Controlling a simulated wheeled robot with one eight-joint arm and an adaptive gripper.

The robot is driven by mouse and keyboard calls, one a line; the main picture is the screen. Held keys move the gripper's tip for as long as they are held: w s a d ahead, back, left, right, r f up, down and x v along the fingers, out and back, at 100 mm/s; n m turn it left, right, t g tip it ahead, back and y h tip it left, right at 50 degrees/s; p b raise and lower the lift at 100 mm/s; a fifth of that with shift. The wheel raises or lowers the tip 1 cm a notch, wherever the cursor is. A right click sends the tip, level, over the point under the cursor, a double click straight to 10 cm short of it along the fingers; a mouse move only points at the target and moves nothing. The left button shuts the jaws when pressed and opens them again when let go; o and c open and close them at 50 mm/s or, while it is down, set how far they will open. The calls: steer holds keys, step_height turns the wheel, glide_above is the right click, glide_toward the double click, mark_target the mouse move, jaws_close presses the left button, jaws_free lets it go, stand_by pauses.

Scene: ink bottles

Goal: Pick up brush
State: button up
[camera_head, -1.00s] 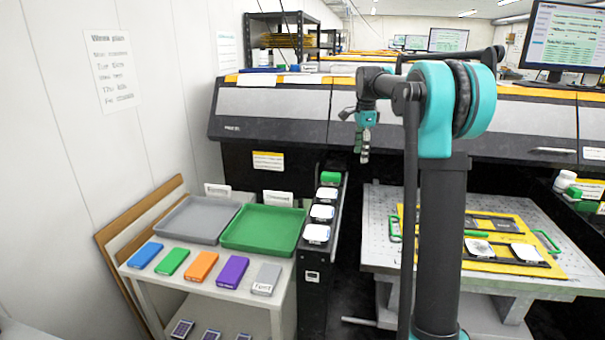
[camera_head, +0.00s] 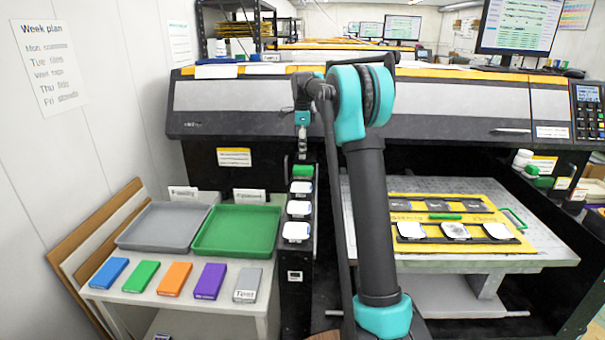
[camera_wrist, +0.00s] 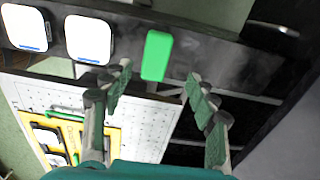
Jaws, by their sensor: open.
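A green block (camera_head: 303,171) lies at the far end of a narrow black ledge, beyond a row of white pads. It may be the brush; no bristles show. In the wrist view the green block (camera_wrist: 156,56) lies ahead of my fingertips, roughly between them in the picture. My gripper (camera_wrist: 158,80) is open and empty, with its two green-padded fingers spread. In the head view my gripper (camera_head: 302,153) hangs pointing down, just above the green block. I cannot tell the exact gap.
White pads (camera_head: 298,209) line the ledge nearer me. A green tray (camera_head: 237,249) and grey tray (camera_head: 160,240) stand left, with coloured boxes (camera_head: 174,279) in front. A yellow jig (camera_head: 480,248) lies on the metal table at right. The large printer (camera_head: 250,100) stands behind.

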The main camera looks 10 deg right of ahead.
mark_target(303, 167)
steer(key=shift+s+f, duration=0.15)
steer(key=shift+f, duration=1.85)
steer(key=shift+s+f, duration=0.15)
steer(key=shift+f, duration=1.8)
steer(key=shift+c, duration=0.3)
steer(key=c, duration=1.2)
